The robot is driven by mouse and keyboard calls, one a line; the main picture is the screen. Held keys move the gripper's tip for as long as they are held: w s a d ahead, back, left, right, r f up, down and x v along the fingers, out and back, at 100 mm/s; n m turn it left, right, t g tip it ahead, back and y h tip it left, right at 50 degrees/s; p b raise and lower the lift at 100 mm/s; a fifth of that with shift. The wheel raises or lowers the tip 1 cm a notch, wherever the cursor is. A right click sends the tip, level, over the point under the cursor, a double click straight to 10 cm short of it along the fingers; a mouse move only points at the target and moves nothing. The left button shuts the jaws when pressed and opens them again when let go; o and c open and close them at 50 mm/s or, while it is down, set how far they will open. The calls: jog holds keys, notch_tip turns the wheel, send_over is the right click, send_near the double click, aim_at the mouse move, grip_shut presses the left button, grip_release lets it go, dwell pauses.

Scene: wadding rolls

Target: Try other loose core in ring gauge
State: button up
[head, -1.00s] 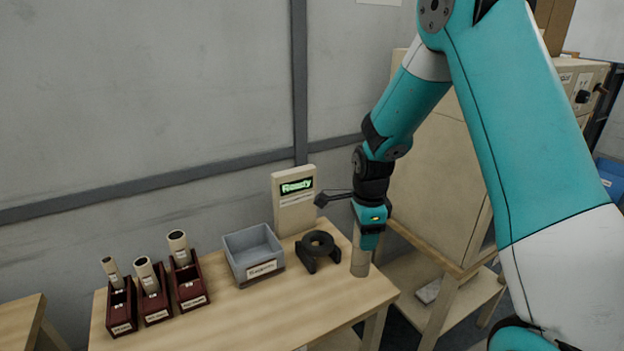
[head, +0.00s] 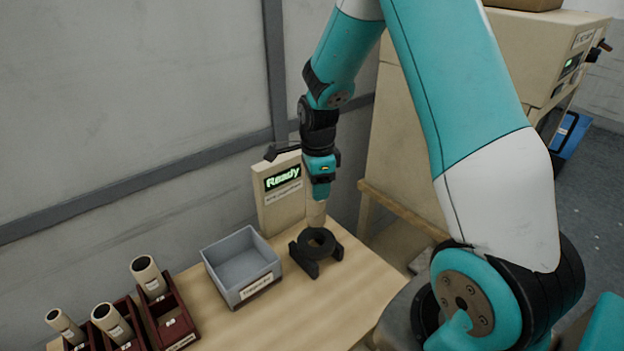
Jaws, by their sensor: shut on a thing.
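The ring gauge (head: 319,243) is a dark ring on a black stand on the wooden table. My gripper (head: 318,198) is above and just behind the ring, pointing down, shut on a beige cardboard core (head: 316,213). The core's lower end overlaps the ring's far edge in the picture; I cannot tell whether it is in the ring or behind it. Several other beige cores stand tilted in dark red holders at the lower left, one of them the core (head: 147,277) in the nearest holder (head: 171,318).
A grey open bin (head: 239,269) with a label stands left of the gauge and looks empty. A beige display post (head: 279,190) reading "Ready" stands behind. The table (head: 325,308) is clear in front of the gauge. A beige machine (head: 535,50) is at the right.

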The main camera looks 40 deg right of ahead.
aim_at(318, 208)
jog(key=shift+f+b, duration=2.25)
jog(key=shift+f, duration=0.55)
jog(key=shift+s+f, duration=0.1)
jog(key=shift+f, duration=0.5)
dwell(0.8)
jog(key=shift+s+f, duration=0.15)
jog(key=shift+f, duration=0.1)
dwell(1.3)
jog(key=o, duration=1)
jog(key=shift+r, duration=0.1)
jog(key=shift+w+r, duration=0.2)
jog(key=shift+r, duration=0.1)
notch_tip(318, 208, up, 17)
jog(key=shift+f+b, duration=0.1)
jog(key=shift+b, duration=0.85)
